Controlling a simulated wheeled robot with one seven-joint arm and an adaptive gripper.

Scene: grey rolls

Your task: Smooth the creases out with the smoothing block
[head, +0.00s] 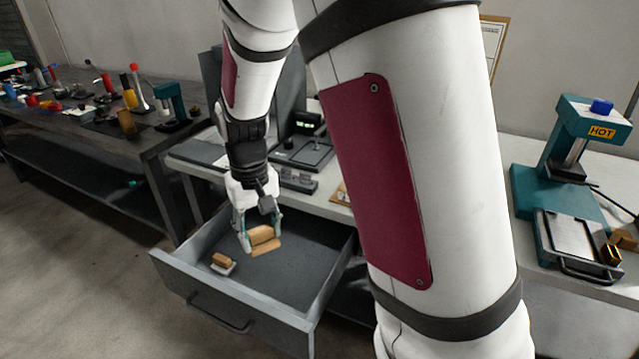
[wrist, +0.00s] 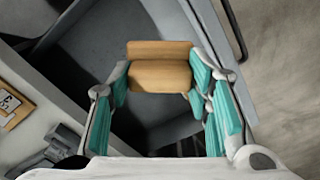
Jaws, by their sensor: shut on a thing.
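My gripper (head: 261,237) is shut on a tan wooden block (head: 262,234), which I take to be the smoothing block. The block has a rounded upper part and a flat, wider part below. It hangs in or just above the open grey drawer (head: 185,279); I cannot tell if it touches the floor of the drawer. In the wrist view the block (wrist: 160,76) sits between the teal finger pads, with open drawer behind it. No creased thing can be made out; my arm hides part of the bench.
A small wooden-topped, white-based brush or block (head: 222,261) lies in the drawer's left part. A teal press marked HOT (head: 590,120) stands on the right bench. A dark bench (head: 150,140) with several tools is at the left. The drawer walls surround my gripper closely.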

